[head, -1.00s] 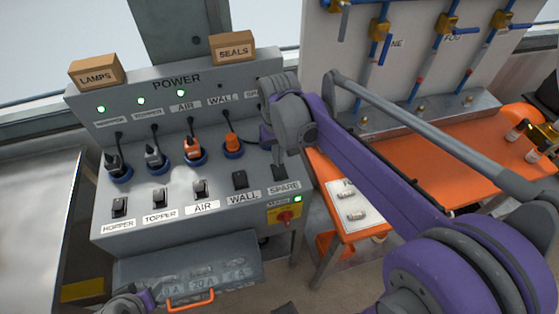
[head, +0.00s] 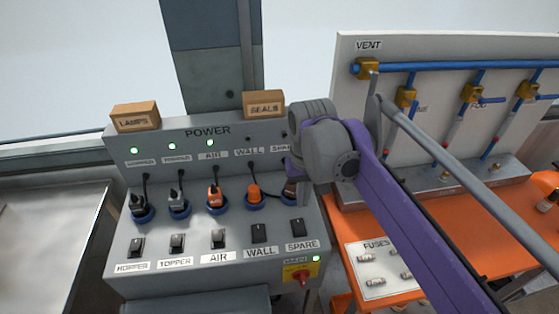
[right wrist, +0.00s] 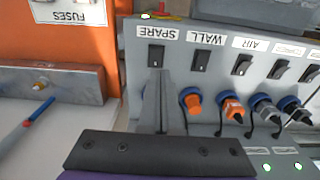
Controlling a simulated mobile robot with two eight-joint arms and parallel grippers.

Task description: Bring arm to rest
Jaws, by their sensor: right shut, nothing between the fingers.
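My right gripper (right wrist: 158,80) is shut and empty. In the right wrist view its fingers stand in front of the grey power panel (right wrist: 140,45), their tips just below the SPARE switch (right wrist: 156,55); I cannot tell whether they touch it. In the head view my right wrist is over the right end of the power panel (head: 120,160), largely hiding the fingers and partly hiding the spare socket (head: 288,200). My left gripper is not in view.
Boxes marked LAMPS (head: 135,117) and SEALS (head: 264,104) sit on top of the panel. Several plugs, such as an orange one (head: 215,195), stick out of it. An orange table (head: 480,225) with a fuse card (head: 372,256) is at right, a metal table (head: 45,235) at left.

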